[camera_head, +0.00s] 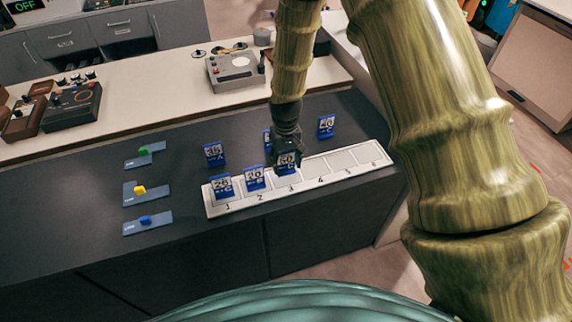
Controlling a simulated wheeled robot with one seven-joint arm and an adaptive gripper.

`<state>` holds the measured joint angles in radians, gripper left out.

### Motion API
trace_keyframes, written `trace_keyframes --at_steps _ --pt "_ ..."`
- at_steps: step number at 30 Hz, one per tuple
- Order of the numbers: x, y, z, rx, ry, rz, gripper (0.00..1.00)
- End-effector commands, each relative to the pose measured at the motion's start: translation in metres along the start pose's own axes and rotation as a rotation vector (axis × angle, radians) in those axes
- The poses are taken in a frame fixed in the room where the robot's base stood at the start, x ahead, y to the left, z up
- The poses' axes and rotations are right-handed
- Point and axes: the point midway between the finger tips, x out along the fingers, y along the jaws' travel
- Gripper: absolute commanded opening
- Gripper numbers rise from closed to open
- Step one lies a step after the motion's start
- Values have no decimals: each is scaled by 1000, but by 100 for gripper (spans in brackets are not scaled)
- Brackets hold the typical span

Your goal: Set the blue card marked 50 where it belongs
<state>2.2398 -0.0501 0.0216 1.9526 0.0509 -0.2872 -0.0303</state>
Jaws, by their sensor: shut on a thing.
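My gripper (286,149) points down over slot 3, shut on a blue card (287,162) whose number looks like 50. That card is upright at slot 3; I cannot tell whether its lower edge touches the tray. Blue cards stand upright in slot 1 (222,186) and slot 2 (254,177); their numbers are blurred. Slots 4 and 5 are empty.
Behind the tray stand a blue card that looks like 35 (214,153), a card partly hidden by my gripper (267,139), and another card (326,125) at right. Several flat blue-grey plates with coloured pieces (148,194) lie at left. A grey device (235,70) stands behind.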

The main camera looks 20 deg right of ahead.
Motion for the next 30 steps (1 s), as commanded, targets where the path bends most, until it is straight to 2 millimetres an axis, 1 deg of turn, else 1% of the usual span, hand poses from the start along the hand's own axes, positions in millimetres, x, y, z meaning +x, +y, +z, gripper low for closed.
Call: trace_keyframes --at_steps 6,9,21,22,25,26,30 --pt "19 0 1 0 -3 0 29" --pt "25 0 0 -1 1 0 29" --pt "30 0 0 0 1 0 29" --pt "30 0 0 0 1 0 56" --pt "30 0 0 0 1 0 75" --pt "30 0 0 0 1 0 76" --pt "30 0 0 0 1 0 76"
